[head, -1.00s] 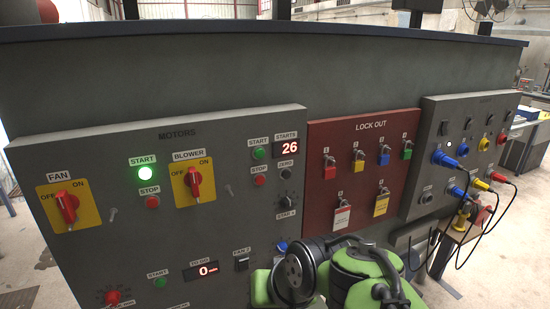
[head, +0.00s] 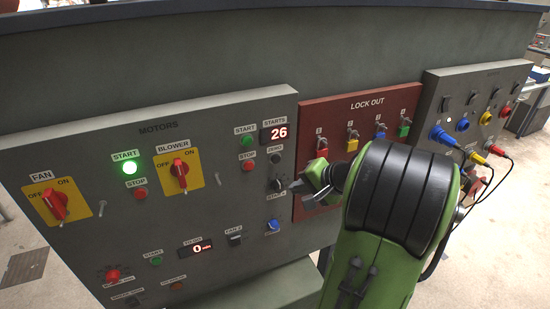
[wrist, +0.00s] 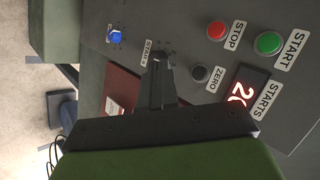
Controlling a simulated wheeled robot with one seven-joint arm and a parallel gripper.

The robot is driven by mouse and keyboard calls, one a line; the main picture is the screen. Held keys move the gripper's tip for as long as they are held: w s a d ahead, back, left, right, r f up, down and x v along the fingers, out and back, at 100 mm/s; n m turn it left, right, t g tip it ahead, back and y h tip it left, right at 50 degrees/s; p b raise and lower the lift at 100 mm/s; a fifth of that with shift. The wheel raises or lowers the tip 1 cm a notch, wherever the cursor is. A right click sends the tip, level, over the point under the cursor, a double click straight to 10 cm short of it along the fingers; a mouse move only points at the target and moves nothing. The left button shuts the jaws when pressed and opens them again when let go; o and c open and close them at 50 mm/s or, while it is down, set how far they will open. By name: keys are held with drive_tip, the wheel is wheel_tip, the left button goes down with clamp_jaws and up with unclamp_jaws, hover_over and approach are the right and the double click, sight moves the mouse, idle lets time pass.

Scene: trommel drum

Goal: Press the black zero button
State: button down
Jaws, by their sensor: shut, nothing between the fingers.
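The black zero button (head: 275,159) sits under its ZERO label on the grey motors panel, below the red STARTS display reading 26 (head: 274,133). In the wrist view the zero button (wrist: 199,73) is to the right of my fingertips and uncovered. My gripper (head: 286,187) is shut and empty, with its tips just below the zero button in the head view, by a black knob (head: 275,184). In the wrist view my gripper (wrist: 158,62) overlaps that knob. I cannot tell whether the tips touch it. They are apart from the zero button.
A red stop button (head: 248,166) and a green start button (head: 247,141) lie left of the zero button. The red lock out board (head: 307,130) with several padlocks is close on the right, partly behind my arm.

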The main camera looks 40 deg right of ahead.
sight(276, 159)
drive_tip(key=shift+w+d+p, duration=0.45)
drive_tip(key=shift+w+p, duration=0.05)
drive_tip(key=shift+w, duration=0.95)
drive_tip(key=shift+w+d+p, duration=0.4)
drive_tip(key=shift+w+p, duration=0.1)
drive_tip(key=shift+w, duration=0.9)
drive_tip(key=shift+w+d+p, duration=0.45)
drive_tip(key=shift+w+p, duration=0.05)
drive_tip(key=shift+w, duration=0.95)
drive_tip(key=shift+w+d, duration=0.15)
drive_tip(key=shift+w, duration=0.25)
drive_tip(key=shift+w+d+p, duration=0.1)
drive_tip(key=shift+w+p, duration=0.3)
drive_tip(key=shift+p, duration=0.1)
drive_tip(key=shift+s, duration=0.1)
drive_tip(key=shift+s+a+b, duration=0.25)
drive_tip(key=shift+s+b, duration=0.15)
drive_tip(key=shift+s, duration=0.35)
